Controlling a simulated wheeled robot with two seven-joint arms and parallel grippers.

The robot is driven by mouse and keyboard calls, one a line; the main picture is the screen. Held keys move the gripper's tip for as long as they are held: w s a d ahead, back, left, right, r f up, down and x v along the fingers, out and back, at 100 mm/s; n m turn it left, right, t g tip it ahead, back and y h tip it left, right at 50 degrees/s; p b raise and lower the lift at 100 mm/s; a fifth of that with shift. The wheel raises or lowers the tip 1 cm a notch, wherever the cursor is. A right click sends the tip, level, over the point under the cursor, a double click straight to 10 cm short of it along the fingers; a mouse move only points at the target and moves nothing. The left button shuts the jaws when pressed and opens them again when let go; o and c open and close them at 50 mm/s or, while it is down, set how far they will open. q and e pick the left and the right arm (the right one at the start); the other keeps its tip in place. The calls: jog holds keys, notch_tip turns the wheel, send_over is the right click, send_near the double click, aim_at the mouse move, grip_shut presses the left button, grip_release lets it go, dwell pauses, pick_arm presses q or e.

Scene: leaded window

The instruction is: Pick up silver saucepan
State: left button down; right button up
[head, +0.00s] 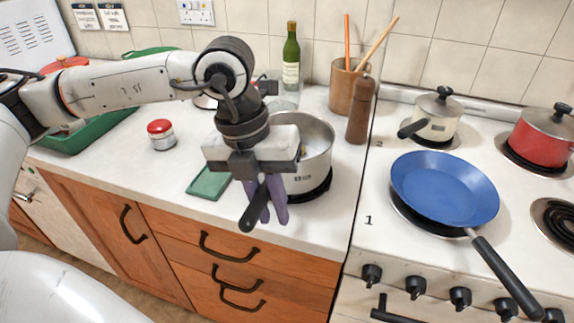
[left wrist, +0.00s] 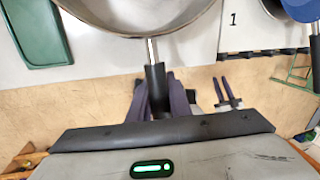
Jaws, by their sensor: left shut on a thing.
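The silver saucepan (head: 312,150) is on the white counter left of the stove in the head view, or very slightly above it; I cannot tell which. Its black handle (head: 254,210) points toward the counter's front edge. My left gripper (head: 266,203) comes down from above, and its purple fingers are shut on the handle. In the left wrist view the pan (left wrist: 140,12) shows at the top, with the handle (left wrist: 156,90) between the fingers. The gripper hides part of the pan's near side. My right gripper is not in the head view.
A blue frying pan (head: 445,187) sits on the stove at right, near a cream pot (head: 436,116) and a red pot (head: 545,137). A pepper mill (head: 360,110) and utensil holder (head: 345,84) stand behind the saucepan. A green mat (head: 207,182) and red-lidded jar (head: 162,135) lie left.

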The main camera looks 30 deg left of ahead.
pick_arm(q)
jog(key=shift+w+r, duration=0.1)
jog(key=shift+r, duration=0.1)
jog(key=shift+r, duration=4.8)
